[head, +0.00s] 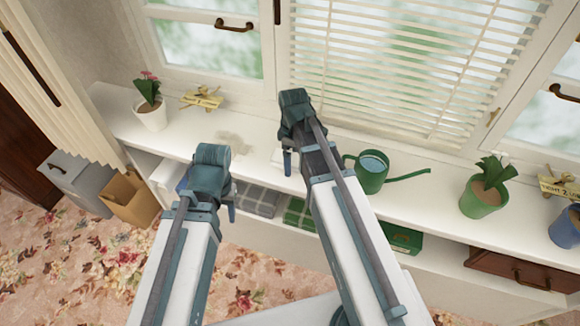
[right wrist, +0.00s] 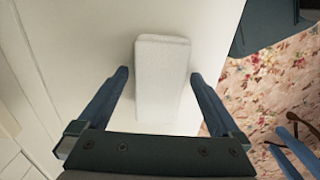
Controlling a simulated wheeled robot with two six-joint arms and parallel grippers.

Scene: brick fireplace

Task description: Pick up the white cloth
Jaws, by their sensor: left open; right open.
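The white cloth (right wrist: 162,85) is a folded, rounded block lying on the white sill. In the right wrist view it lies between the two spread fingers of my right gripper (right wrist: 160,76), with a gap on each side. In the head view my right gripper (head: 288,162) is over the sill, left of the watering can, and my arm hides most of the cloth. My left gripper (head: 231,205) is in front of the sill's edge, open, with nothing seen in it.
A green watering can (head: 371,172) stands just right of my right gripper. A pink-flowered pot (head: 151,113) and a small sign (head: 203,98) are on the left. A green pot (head: 484,197) and a blue pot (head: 568,228) are on the right. Window blinds (head: 400,60) rise behind.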

